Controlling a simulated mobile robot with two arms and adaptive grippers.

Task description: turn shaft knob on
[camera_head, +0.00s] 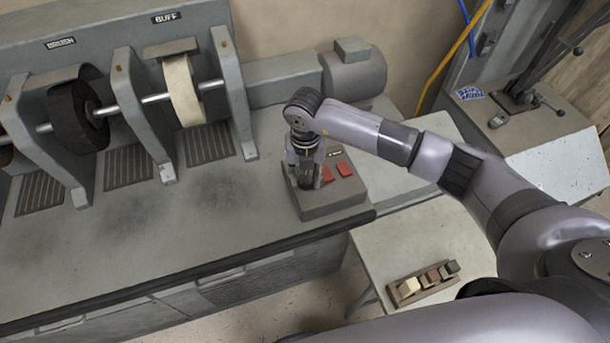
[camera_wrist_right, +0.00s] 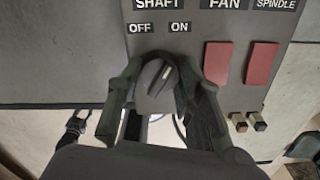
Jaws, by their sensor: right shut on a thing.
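The grey control box (camera_head: 340,205) sits at the right end of the bench, with red switches on top. My right gripper (camera_head: 306,178) reaches down over its left part. In the right wrist view, the dark shaft knob (camera_wrist_right: 156,76) stands between the fingers of my right gripper, which is shut on it. The fingers hide the knob's sides. A small dark claw-like shape at lower left may be my left gripper (camera_wrist_right: 74,128).
Two red switches (camera_wrist_right: 217,62) under FAN and SPINDLE are just right of the fingers. The black wheel (camera_head: 75,115) and pale buffing wheel (camera_head: 183,90) stand left on the bench. A rack of small blocks (camera_head: 425,283) lies on a side table.

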